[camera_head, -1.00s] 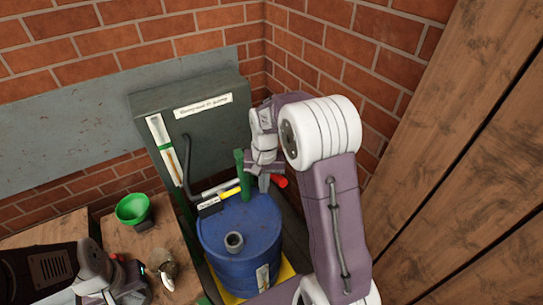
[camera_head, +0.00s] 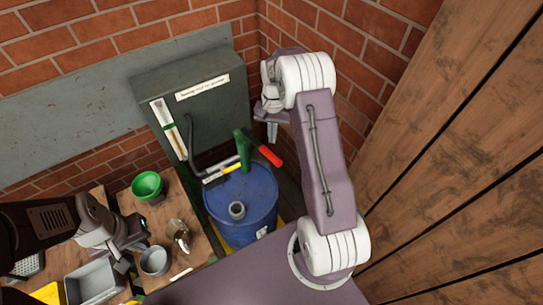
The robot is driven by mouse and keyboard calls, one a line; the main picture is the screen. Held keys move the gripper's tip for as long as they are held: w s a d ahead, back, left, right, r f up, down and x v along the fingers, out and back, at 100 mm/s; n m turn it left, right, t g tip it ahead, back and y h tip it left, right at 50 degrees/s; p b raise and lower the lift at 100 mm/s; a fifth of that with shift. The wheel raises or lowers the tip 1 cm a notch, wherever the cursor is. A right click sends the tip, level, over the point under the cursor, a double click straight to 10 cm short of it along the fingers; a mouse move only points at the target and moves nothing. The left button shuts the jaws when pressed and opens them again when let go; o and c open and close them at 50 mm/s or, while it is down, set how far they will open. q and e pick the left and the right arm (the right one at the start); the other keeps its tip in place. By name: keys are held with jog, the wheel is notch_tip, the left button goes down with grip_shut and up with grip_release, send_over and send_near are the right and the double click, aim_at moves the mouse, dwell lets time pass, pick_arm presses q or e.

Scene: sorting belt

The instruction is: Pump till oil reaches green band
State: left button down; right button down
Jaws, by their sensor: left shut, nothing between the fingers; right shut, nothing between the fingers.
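A blue drum (camera_head: 232,208) stands on the floor with a green hand pump (camera_head: 243,148) on top. The pump's lever ends in a red grip (camera_head: 270,156) that points to the right and slightly down. A sight gauge (camera_head: 169,129) with a green band near its upper part is on the grey cabinet (camera_head: 198,108); its oil level is too small to read surely. My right gripper (camera_head: 272,132) is shut and empty, above and behind the red grip, apart from it. My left gripper (camera_head: 127,256) is shut and empty over the bench at the lower left.
A green funnel (camera_head: 147,185), a grey cup (camera_head: 154,260), a metal jug (camera_head: 178,234) and a grey bin (camera_head: 95,282) sit on the wooden bench (camera_head: 160,215). A brick wall and wooden planks (camera_head: 470,150) bound the right side.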

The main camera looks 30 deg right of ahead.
aim_at(272, 154)
jog(key=shift+s+f+b, duration=0.1)
jog(key=shift+f+b, duration=0.45)
jog(key=shift+f, duration=0.1)
notch_tip(272, 154, down, 5)
jog(key=b, duration=0.5)
jog(key=shift+s+a+f, duration=0.15)
jog(key=shift+f, duration=0.05)
jog(key=shift+s+f, duration=0.1)
jog(key=shift+f+b, duration=1.35)
jog(key=shift+f, duration=0.9)
jog(key=shift+r, duration=0.1)
